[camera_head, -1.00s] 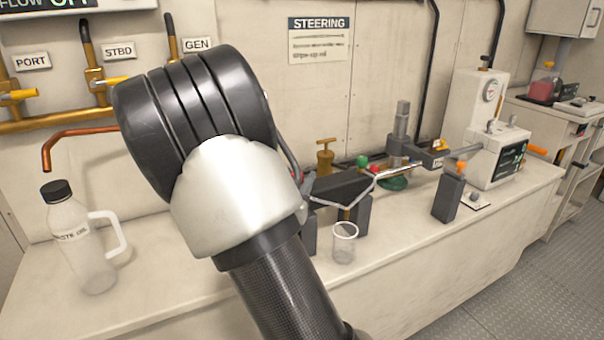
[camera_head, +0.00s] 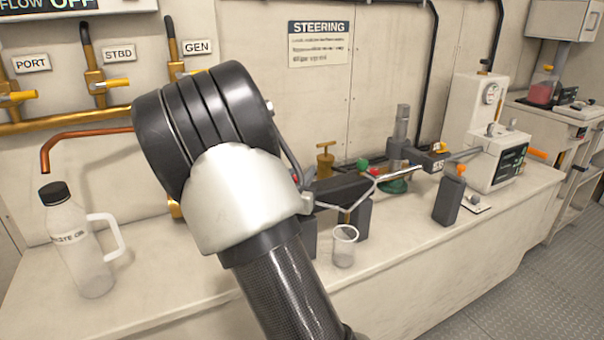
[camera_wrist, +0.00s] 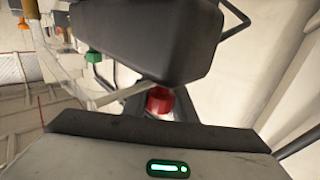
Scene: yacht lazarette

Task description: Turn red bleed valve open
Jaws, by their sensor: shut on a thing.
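The red bleed valve knob (camera_wrist: 160,100) shows at the middle of the wrist view, beside a large dark block (camera_wrist: 145,35). My gripper (camera_wrist: 162,108) is shut on this knob, with dark finger parts on both sides of it. In the head view my arm hides most of the gripper and valve; only a sliver of red shows past the arm. The dark steering cylinder (camera_head: 338,190) lies just right of the arm. A green knob (camera_head: 362,165) and another red part (camera_head: 373,171) sit near its right end. The green knob also shows in the wrist view (camera_wrist: 93,56).
A clear cup (camera_head: 344,245) stands on the bench (camera_head: 400,270) in front of the cylinder. A waste oil bottle (camera_head: 80,250) stands at left. A dark orange-capped bottle (camera_head: 449,198) and a white device (camera_head: 498,160) stand at right. The bench front is clear.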

